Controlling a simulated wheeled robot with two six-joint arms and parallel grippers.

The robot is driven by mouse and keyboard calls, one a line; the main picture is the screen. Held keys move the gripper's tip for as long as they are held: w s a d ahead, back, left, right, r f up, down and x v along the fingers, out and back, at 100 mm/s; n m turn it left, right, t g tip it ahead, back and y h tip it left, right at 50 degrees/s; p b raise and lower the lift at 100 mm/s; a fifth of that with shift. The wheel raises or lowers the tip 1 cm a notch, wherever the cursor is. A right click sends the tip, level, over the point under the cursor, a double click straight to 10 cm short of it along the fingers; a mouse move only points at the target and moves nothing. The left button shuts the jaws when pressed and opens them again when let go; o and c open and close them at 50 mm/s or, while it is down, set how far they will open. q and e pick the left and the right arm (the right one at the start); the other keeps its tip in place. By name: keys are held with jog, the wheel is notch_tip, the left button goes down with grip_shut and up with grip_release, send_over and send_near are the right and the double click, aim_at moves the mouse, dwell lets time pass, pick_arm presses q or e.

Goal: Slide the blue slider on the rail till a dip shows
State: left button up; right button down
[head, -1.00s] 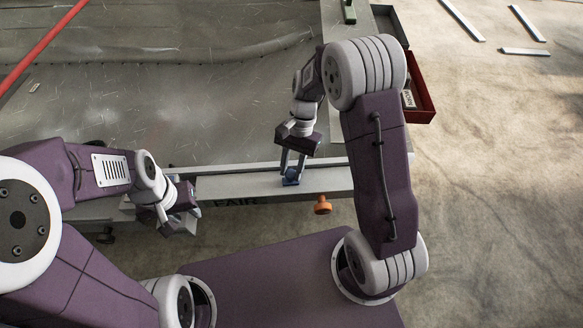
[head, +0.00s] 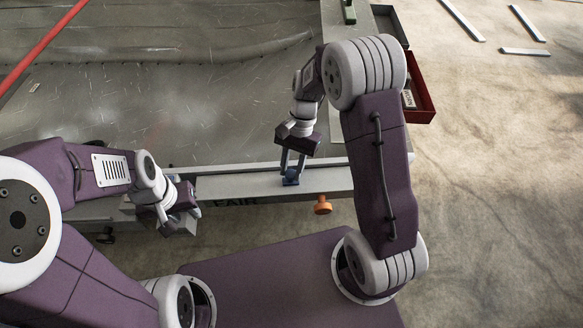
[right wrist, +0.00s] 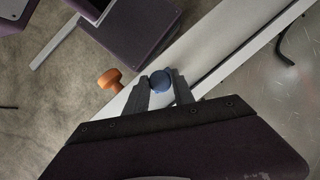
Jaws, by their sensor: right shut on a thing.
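The blue slider (head: 291,177) sits on the pale rail (head: 325,178) that runs across in front of me. My right gripper (head: 292,172) reaches down from above and is shut on the slider, one finger on each side. In the right wrist view the slider's round blue top (right wrist: 160,81) shows between the two dark fingers (right wrist: 160,90). No dip can be made out on the rail. My left gripper (head: 190,212) hangs near the rail's left part, away from the slider; I cannot tell whether its fingers are apart.
An orange knob (head: 323,204) sticks out from the rail's near side, right of the slider, and shows in the right wrist view (right wrist: 109,80). A red tray (head: 420,103) lies beyond my right arm. Dark lettering (head: 236,203) marks the rail's near face.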

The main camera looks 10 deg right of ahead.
aim_at(308, 180)
jog(key=shift+d+r, duration=0.1)
jog(key=shift+d, duration=0.2)
jog(key=d, duration=0.1)
jog(key=d+p, duration=0.1)
jog(key=d, duration=0.2)
jog(key=shift+s+d+p, duration=0.2)
jog(key=shift+s+p, duration=0.15)
jog(key=shift+s, duration=0.05)
jog(key=c, duration=1.1)
grip_release()
jog(key=p+v, duration=0.3)
jog(key=v, duration=0.6)
